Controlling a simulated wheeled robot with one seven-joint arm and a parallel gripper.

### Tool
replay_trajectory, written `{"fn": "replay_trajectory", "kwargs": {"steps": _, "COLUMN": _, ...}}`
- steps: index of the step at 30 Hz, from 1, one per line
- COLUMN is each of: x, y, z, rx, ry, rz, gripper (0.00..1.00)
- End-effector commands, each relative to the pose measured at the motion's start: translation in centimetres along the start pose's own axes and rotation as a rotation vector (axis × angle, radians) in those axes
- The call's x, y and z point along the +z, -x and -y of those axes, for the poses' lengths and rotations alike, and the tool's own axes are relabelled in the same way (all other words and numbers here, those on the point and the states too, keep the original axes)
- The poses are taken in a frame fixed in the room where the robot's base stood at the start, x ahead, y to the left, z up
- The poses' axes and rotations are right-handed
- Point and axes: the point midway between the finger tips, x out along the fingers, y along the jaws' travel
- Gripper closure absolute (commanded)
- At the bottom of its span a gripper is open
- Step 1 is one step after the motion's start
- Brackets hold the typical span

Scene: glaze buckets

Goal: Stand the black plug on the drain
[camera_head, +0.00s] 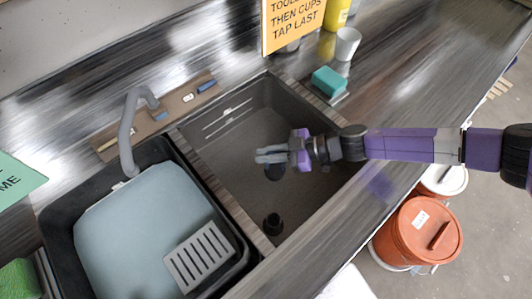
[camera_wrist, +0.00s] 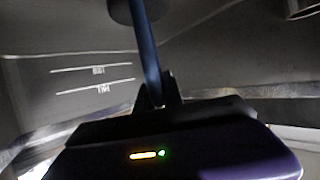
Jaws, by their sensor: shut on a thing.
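My gripper (camera_head: 262,156) reaches in from the right over the grey right-hand basin (camera_head: 325,165). In the wrist view the dark plug (camera_wrist: 125,11) is at the top edge, by the finger end, partly cut off. The drain (camera_head: 272,226) appears as a dark round fitting on the basin floor, nearer the camera than the plug and apart from it. A dark rim at the wrist view's top right may be the drain.
A black tub (camera_head: 60,215) of pale water with a slotted grey rack (camera_head: 200,258) fills the left side. A grey tap (camera_head: 127,130) stands behind it. A teal sponge (camera_head: 328,81) and white cup (camera_head: 347,43) sit behind the basin. Orange bucket (camera_head: 420,232) is on the floor.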

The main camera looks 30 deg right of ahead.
Motion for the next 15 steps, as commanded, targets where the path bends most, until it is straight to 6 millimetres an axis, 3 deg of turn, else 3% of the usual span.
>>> {"fn": "replay_trajectory", "kwargs": {"steps": 9, "x": 0.6, "y": -0.26, "z": -0.01, "rx": 0.0, "ry": -0.001, "rz": 0.0, "gripper": 1.0}}
{"fn": "replay_trajectory", "kwargs": {"steps": 10, "x": 0.62, "y": -0.25, "z": 0.0, "rx": 0.0, "ry": -0.001, "rz": 0.0, "gripper": 0.86}}
{"fn": "replay_trajectory", "kwargs": {"steps": 13, "x": 0.62, "y": -0.25, "z": 0.0, "rx": 0.0, "ry": -0.001, "rz": 0.0, "gripper": 0.67}}
{"fn": "replay_trajectory", "kwargs": {"steps": 15, "x": 0.61, "y": -0.24, "z": -0.01, "rx": 0.0, "ry": -0.001, "rz": 0.0, "gripper": 0.67}}
